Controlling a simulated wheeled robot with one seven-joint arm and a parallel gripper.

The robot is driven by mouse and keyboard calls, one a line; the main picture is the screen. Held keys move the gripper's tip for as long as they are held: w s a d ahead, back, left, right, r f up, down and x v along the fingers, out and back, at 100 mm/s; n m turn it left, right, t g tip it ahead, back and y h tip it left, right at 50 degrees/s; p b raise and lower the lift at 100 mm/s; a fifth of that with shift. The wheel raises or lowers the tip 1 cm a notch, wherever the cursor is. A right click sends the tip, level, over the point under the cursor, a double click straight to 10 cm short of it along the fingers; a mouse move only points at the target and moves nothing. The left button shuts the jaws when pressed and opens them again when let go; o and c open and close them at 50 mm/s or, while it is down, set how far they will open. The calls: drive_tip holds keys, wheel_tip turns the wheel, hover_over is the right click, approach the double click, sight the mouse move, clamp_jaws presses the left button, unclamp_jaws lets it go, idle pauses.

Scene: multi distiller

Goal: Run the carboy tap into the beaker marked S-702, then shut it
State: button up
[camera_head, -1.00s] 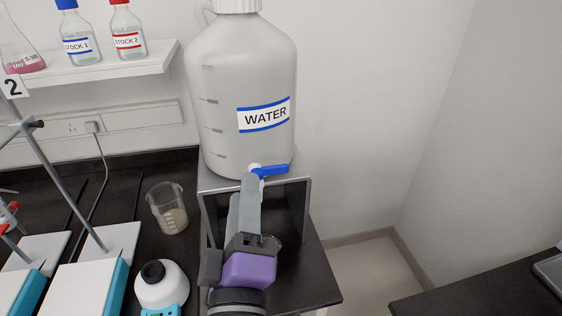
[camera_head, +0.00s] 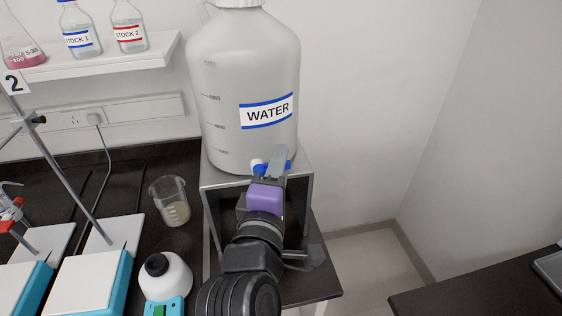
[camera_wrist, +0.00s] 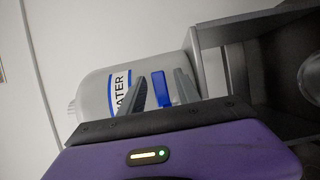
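The large grey-white carboy (camera_head: 245,85) labelled WATER stands on a grey stand. Its tap has a white body (camera_head: 256,163) and a blue lever (camera_head: 289,164) low on the front. In the wrist view the lever (camera_wrist: 161,88) shows between the two fingers of my gripper (camera_wrist: 160,84), with gaps on both sides, so the gripper is open around it. In the head view my gripper (camera_head: 278,158) partly covers the lever. A beaker (camera_head: 170,205) with some cloudy contents stands on the bench left of the stand. No S-702 mark is readable, and the space under the tap is mostly hidden by my arm.
A rounded clear object (camera_wrist: 312,76) shows at the wrist view's right edge. A white device (camera_head: 165,277) and balance-like plates (camera_head: 90,285) sit left. A shelf (camera_head: 140,58) holds bottles.

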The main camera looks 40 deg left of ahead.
drive_tip(key=shift+w+a, duration=0.15)
drive_tip(key=shift+w, duration=0.15)
clamp_jaws()
